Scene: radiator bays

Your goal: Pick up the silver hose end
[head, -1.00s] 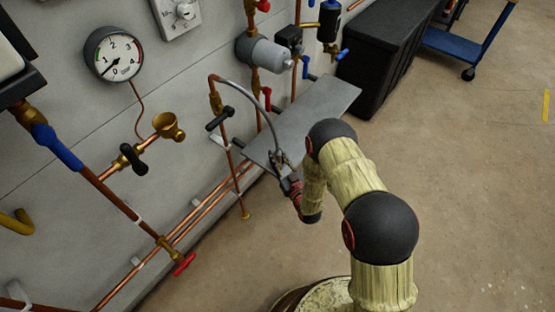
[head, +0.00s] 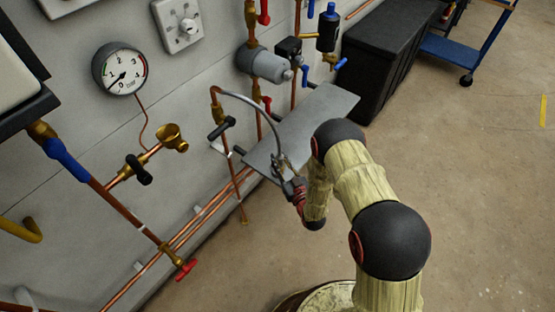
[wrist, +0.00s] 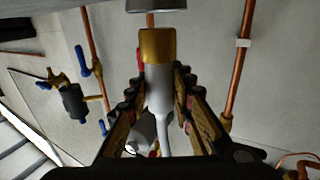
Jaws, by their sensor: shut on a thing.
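The silver hose end (wrist: 158,88), with a brass collar (wrist: 157,46), sits between the two fingers of my gripper (wrist: 158,72) in the wrist view. The fingers are shut on its silver body, and the brass collar sticks out beyond the tips. In the head view my gripper (head: 284,174) is over the near end of a grey shelf. The grey hose (head: 262,112) arches from a brass fitting (head: 217,112) on a copper pipe down to my gripper. The hose end itself is too small to make out there.
The flat grey shelf (head: 310,120) is bare along its length by the wall. Copper pipes and a black-handled valve (head: 221,129) stand left of my gripper. A grey cylinder (head: 265,65) is on the pipes behind. A black chest (head: 385,55) stands further back.

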